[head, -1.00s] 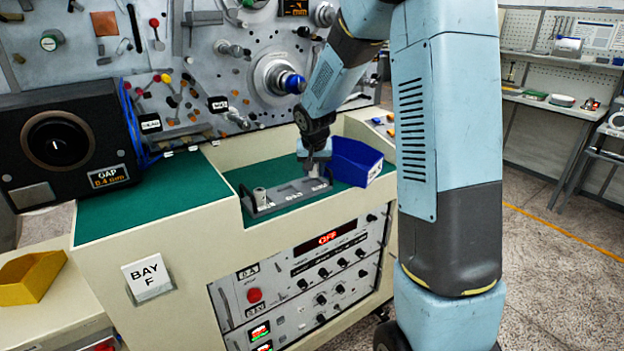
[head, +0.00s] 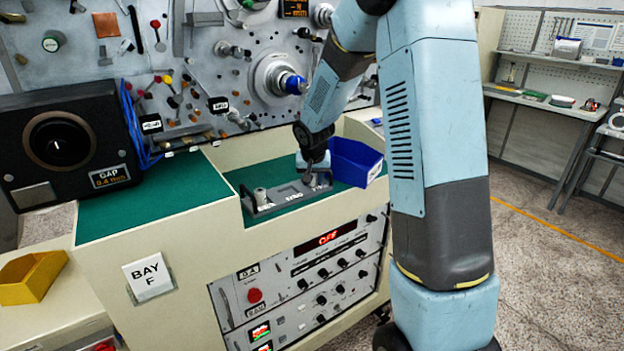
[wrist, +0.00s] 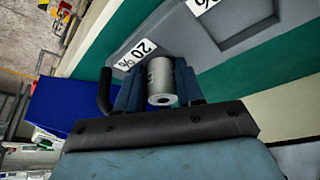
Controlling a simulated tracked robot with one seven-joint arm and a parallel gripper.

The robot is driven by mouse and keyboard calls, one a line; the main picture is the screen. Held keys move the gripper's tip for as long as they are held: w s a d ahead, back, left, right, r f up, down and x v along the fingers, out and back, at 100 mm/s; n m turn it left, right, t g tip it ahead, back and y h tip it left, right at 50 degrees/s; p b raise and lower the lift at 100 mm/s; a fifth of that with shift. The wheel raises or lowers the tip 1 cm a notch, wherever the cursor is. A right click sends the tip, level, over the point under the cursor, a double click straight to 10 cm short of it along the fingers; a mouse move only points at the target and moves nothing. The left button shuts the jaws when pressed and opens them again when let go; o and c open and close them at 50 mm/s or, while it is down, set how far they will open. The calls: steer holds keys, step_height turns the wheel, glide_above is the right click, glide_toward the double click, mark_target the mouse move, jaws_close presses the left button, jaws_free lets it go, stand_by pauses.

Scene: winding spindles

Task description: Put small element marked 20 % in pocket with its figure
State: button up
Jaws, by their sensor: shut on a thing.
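A small light-grey cylindrical element (wrist: 161,80) with a hole in its end sits between my gripper's fingers (wrist: 160,88) in the wrist view. My gripper is shut on it. The element's own marking is not readable. A grey tray (head: 286,199) lies on the green mat in the head view, and my gripper (head: 314,177) is low over its right end. In the wrist view the tray (wrist: 180,38) has a white "20 %" label (wrist: 135,54) right beside the held element. The pocket under the element is hidden. Another small cylinder (head: 261,196) stands at the tray's left end.
A blue bin (head: 357,162) stands just right of my gripper. An empty recess (wrist: 238,20) shows in the tray beside another partly cut-off label (wrist: 202,4). A black tray handle (wrist: 104,92) is close to my fingers. Green mat (head: 155,200) is clear to the left.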

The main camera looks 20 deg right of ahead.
steer(key=shift+s+d+f, duration=0.1)
steer(key=shift+s+f, duration=0.35)
steer(key=shift+f, duration=0.3)
steer(key=o, duration=0.8)
steer(key=shift+c, duration=0.2)
steer(key=shift+w+d+r, duration=0.1)
steer(key=shift+w+r, duration=0.1)
steer(key=shift+r, duration=0.35)
steer(key=w+v, duration=0.1)
steer(key=v, duration=1.1)
steer(key=s+r+n, duration=0.1)
steer(key=s+r, duration=0.2)
steer(key=s, duration=0.7)
steer(key=s+r+n, duration=0.1)
steer(key=s+r, duration=0.3)
steer(key=s, duration=0.7)
steer(key=s+r+n+t+y, duration=0.1)
steer(key=s+r, duration=0.2)
steer(key=s, duration=0.8)
steer(key=shift+d+r, duration=0.2)
steer(key=shift+r, duration=0.1)
